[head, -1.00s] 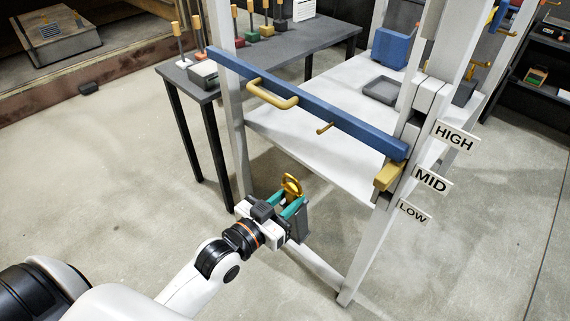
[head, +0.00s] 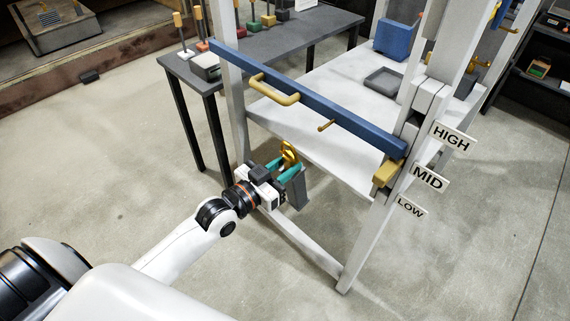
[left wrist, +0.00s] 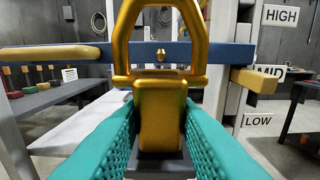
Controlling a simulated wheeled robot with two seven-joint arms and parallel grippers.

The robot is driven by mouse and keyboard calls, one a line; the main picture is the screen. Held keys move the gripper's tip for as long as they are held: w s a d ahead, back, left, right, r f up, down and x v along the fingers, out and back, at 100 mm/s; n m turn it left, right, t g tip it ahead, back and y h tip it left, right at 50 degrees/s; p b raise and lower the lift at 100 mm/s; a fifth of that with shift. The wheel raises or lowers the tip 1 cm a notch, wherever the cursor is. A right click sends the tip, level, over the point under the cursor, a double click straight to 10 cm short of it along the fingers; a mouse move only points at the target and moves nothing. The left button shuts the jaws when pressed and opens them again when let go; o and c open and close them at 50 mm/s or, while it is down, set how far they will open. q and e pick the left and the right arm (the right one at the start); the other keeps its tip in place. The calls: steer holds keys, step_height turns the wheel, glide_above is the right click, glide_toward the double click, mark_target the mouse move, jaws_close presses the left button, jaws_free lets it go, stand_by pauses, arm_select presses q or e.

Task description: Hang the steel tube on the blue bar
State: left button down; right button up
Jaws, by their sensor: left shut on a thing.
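The blue bar (head: 310,100) runs across the white rack, sloping down to the right. It carries a gold U-shaped hook (head: 275,92) and a short gold peg (head: 326,126). My left gripper (head: 288,173) is shut on a piece with a gold loop on top and a grey body (head: 299,190) below, which I take as the steel tube. The gripper is below and in front of the bar. In the left wrist view, the teal fingers pinch the gold stem (left wrist: 161,115). The loop stands upright, with the bar (left wrist: 225,54) behind it, apart. My right gripper is not in view.
White rack posts (head: 230,80) stand at both bar ends. HIGH, MID (head: 430,178) and LOW signs mark the right post. A yellow block (head: 386,173) sits under the bar's right end. A grey table (head: 280,50) and white shelf (head: 330,85) lie behind.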

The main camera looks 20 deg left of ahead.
arm_select(q)
steer(key=shift+w+d, duration=0.25)
steer(key=shift+w, duration=0.25)
steer(key=shift+x, duration=1.75)
steer(key=f+b+x, duration=0.1)
steer(key=b+x, duration=0.1)
steer(key=x, duration=0.6)
steer(key=shift+f+b, duration=0.45)
steer(key=shift+f, duration=0.2)
stand_by(0.9)
stand_by(0.8)
steer(key=shift+s+a+r+g+y+p, duration=0.15)
steer(key=shift+g+p, duration=0.2)
steer(key=shift+p, duration=0.7)
steer(key=shift+s+d+f+g+y+p, duration=0.1)
steer(key=shift+s+g+p, duration=0.15)
steer(key=shift+p, duration=0.8)
steer(key=shift+s+a+r+g+y+p, duration=0.15)
steer(key=shift+g+p, duration=0.25)
steer(key=shift+p, duration=0.65)
steer(key=shift+f, duration=0.1)
